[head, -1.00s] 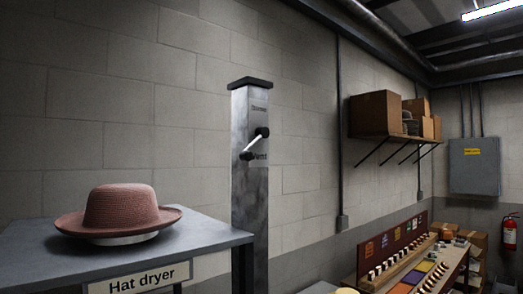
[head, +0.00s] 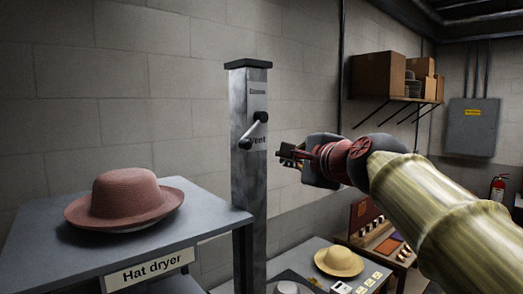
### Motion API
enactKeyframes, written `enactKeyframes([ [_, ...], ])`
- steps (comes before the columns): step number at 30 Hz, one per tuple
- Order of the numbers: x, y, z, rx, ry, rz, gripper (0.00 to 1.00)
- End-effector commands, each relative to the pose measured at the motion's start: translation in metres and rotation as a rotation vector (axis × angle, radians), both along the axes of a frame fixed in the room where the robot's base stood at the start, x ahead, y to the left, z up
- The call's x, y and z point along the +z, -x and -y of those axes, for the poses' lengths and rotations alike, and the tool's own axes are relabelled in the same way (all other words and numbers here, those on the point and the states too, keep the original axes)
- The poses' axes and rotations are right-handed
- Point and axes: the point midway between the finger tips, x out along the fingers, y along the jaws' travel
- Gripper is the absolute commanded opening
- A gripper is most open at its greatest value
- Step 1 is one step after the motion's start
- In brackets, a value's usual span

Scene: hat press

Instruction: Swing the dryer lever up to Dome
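The dryer lever (head: 254,131) is a short pale rod with dark ends on the face of a grey metal post (head: 247,190). It slants from lower left to upper right. A "Vent" label (head: 258,140) sits beside it, and a label (head: 257,91) too small to read is above. My gripper (head: 283,155) is to the right of the post, a little lower than the lever, pointing left and seemingly apart from it. Its fingers are small and seen side-on, so whether they are open is unclear.
A yellow hat (head: 338,262) lies on a lower bench at right. A shelf with boxes (head: 378,75) hangs on the back wall.

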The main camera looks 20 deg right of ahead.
Motion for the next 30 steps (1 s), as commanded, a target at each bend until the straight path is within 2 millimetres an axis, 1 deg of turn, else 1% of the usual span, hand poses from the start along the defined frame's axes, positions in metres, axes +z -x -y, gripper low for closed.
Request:
enactKeyframes([
  [3, 0.001, -0.001, 0.002, -0.023, -0.092, 0.005, 0.00],
  [6, 0.002, -0.001, 0.003, -0.030, -0.127, 0.004, 0.00],
  [16, 0.001, -0.001, 0.003, -0.031, -0.133, 0.003, 0.00],
  [20, 0.000, -0.006, 0.002, -0.030, -0.133, 0.001, 0.00],
  [23, -0.001, -0.017, 0.001, -0.029, -0.133, 0.000, 0.00],
  [26, -0.004, -0.034, 0.000, -0.029, -0.133, -0.001, 0.00],
  [30, -0.008, -0.062, -0.002, -0.029, -0.132, -0.001, 0.00],
])
